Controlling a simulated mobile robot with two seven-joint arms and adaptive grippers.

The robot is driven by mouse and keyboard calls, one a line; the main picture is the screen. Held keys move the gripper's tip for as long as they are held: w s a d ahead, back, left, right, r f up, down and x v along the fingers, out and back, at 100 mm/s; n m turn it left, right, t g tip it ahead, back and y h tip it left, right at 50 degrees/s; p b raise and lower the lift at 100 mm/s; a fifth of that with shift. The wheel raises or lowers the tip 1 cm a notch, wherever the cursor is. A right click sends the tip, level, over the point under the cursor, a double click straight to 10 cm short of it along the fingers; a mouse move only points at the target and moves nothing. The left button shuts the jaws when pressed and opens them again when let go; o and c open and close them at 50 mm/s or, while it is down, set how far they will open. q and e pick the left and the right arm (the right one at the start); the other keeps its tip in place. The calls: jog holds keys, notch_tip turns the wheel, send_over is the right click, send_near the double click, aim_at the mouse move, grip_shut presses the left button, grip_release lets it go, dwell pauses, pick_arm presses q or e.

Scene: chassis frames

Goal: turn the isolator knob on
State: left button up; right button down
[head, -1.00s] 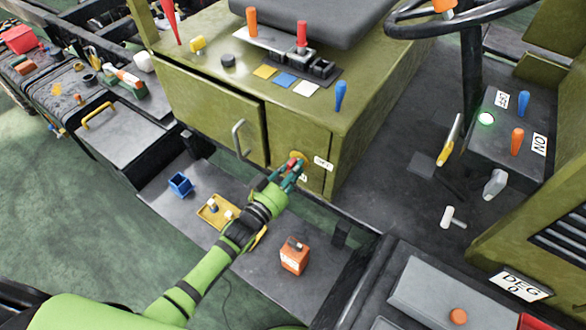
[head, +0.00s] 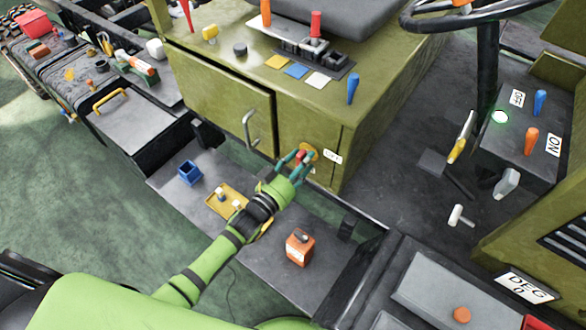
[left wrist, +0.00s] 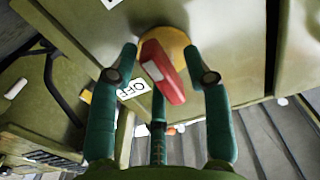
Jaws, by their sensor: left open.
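The isolator knob is a red bar handle (left wrist: 163,72) on a round yellow plate (left wrist: 178,42), set in the green cabinet's front. In the head view the red knob (head: 300,156) is partly hidden by my fingers. A white OFF label (left wrist: 133,90) sits beside the plate; it also shows in the head view (head: 332,157). My left gripper (head: 294,160) is open at the knob. In the left wrist view its teal fingers (left wrist: 160,62) stand on both sides of the red handle, with a third finger below; contact cannot be told. My right gripper is not in view.
The green cabinet (head: 222,100) has a grey door handle (head: 251,130) left of the knob. Below is a grey step (head: 262,250) with a blue box (head: 190,172), a yellow tray (head: 232,196) and an orange box (head: 300,248). A console (head: 515,150) with levers stands right.

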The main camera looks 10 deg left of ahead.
pick_arm(q)
jog(key=v, duration=1.1)
jog(key=shift+s+a, duration=0.15)
jog(key=shift+s, duration=0.15)
